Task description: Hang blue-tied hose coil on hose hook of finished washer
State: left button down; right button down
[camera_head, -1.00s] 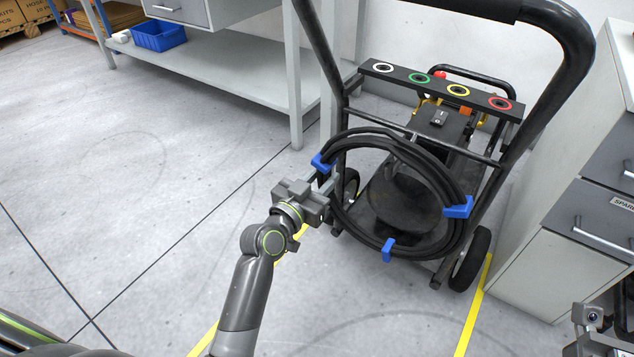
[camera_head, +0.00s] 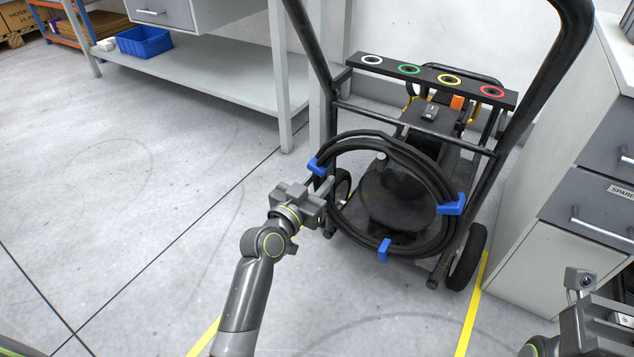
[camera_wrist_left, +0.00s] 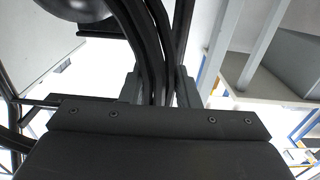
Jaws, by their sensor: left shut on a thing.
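The black hose coil (camera_head: 352,236) with several blue ties hangs in the air in front of the washer. My left gripper (camera_head: 326,187) is shut on the coil's left side, close to a blue tie. In the left wrist view the hose strands (camera_wrist_left: 158,60) run between the fingers of the gripper (camera_wrist_left: 160,90). The washer (camera_head: 430,68), with a black push frame and a bar of colored rings, stands behind the coil. I cannot make out a hose hook on it. My right gripper (camera_head: 605,325) is partly in view at the lower right; its fingertips do not show clearly.
A grey drawer cabinet (camera_head: 560,235) stands close to the washer's right. A workbench (camera_head: 225,85) with a blue bin (camera_head: 145,41) on its lower shelf is at the back left. Yellow floor lines (camera_head: 474,300) flank the washer. The floor at left is clear.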

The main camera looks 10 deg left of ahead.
pick_arm(q)
jog(key=shift+r, duration=0.1)
dwell(0.3)
jog(key=c, duration=1.1)
grip_release()
jog(key=shift+o, duration=0.9)
jog(key=shift+f, duration=0.3)
jog(key=o, duration=0.9)
jog(key=shift+r, duration=0.1)
jog(key=shift+s, duration=0.1)
jog(key=shift+b+v, duration=0.35)
jog(key=shift+v, duration=4.05)
jog(key=shift+r, duration=0.1)
